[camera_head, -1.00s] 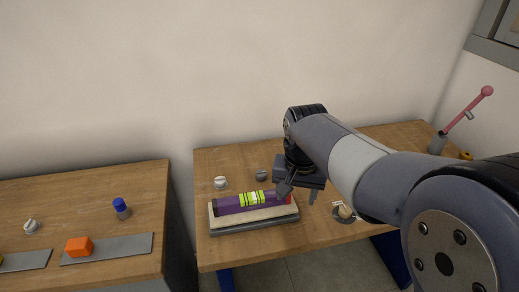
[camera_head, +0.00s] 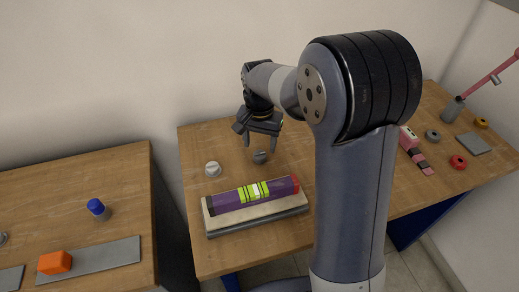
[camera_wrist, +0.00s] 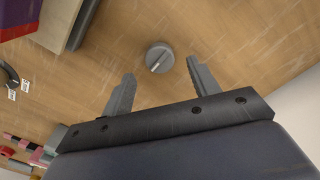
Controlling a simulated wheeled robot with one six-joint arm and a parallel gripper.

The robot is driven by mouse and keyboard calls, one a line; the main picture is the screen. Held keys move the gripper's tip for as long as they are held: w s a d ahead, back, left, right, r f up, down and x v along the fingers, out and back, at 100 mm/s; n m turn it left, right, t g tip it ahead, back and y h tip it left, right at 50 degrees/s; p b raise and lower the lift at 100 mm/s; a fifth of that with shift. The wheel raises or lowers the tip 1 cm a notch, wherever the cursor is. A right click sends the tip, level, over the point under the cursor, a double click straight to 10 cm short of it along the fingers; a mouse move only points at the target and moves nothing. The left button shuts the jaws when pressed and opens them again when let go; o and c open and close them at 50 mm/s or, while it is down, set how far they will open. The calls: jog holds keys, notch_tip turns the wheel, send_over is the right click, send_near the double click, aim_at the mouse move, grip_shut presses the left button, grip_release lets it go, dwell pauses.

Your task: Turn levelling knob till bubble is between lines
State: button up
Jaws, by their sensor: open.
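A purple spirit level (camera_head: 226,200) with a yellow-green vial (camera_head: 254,191) lies on a pale plate (camera_head: 280,207) over a grey base. The bubble is too small to place against the lines. Behind it stand a white knob (camera_head: 212,169) and a dark grey knob (camera_head: 260,157). My gripper (camera_head: 258,147) is open, above and around the grey knob's position. In the wrist view a round grey knob (camera_wrist: 160,57) with a raised bar lies just beyond and between the open fingertips (camera_wrist: 161,68). Nothing is between the fingers.
A blue-topped peg (camera_head: 97,208) and an orange block (camera_head: 55,262) are on the left table (camera_head: 110,175), across a gap. A pink clamp-like object (camera_head: 415,150), a red ring (camera_head: 458,162) and a pink lever (camera_head: 490,77) are at right.

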aim_at(260, 153)
jog(key=shift+f, duration=2.05)
jog(key=shift+c, duration=0.4)
jog(key=c, duration=0.9)
